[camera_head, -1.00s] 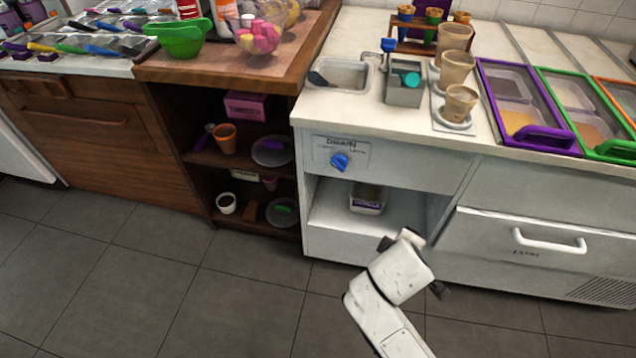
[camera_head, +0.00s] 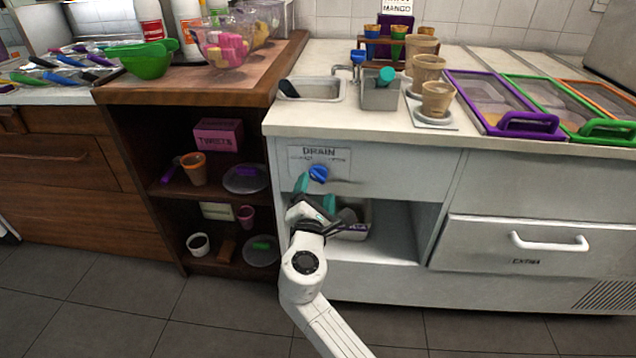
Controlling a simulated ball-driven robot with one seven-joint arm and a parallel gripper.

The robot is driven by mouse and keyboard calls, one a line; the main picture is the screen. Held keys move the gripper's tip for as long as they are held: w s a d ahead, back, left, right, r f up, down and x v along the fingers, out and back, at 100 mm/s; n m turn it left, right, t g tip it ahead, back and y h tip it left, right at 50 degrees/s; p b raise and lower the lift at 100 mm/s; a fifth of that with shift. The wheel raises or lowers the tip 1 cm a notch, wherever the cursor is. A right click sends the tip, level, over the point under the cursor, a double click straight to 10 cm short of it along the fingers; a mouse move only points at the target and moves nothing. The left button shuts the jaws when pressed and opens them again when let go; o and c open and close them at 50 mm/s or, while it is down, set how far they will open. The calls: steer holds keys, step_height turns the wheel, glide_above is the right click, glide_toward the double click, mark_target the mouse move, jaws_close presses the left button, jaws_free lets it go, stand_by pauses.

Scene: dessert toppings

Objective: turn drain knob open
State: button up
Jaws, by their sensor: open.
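The blue drain knob (camera_head: 318,173) sits on the white cabinet front under a label reading "DRAIN" (camera_head: 319,152). My gripper (camera_head: 315,192) is raised just below the knob. Its two teal-tipped fingers are spread apart, one to the lower left of the knob and one to the lower right. The jaws are open and hold nothing. I cannot tell whether a finger touches the knob. The sink basin (camera_head: 318,90) is set in the counter above.
An open cubby with a labelled container (camera_head: 352,220) lies behind and below my gripper. Brown shelves (camera_head: 212,265) with cups and lids stand at the left. The counter (camera_head: 400,128) overhangs above the knob. A drawer handle (camera_head: 549,241) sticks out at the right.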

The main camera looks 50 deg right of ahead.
mark_target(318, 178)
steer(key=shift+b+x, duration=0.4)
steer(key=shift+x, duration=2.15)
steer(key=shift+c, duration=0.3)
steer(key=c, duration=1)
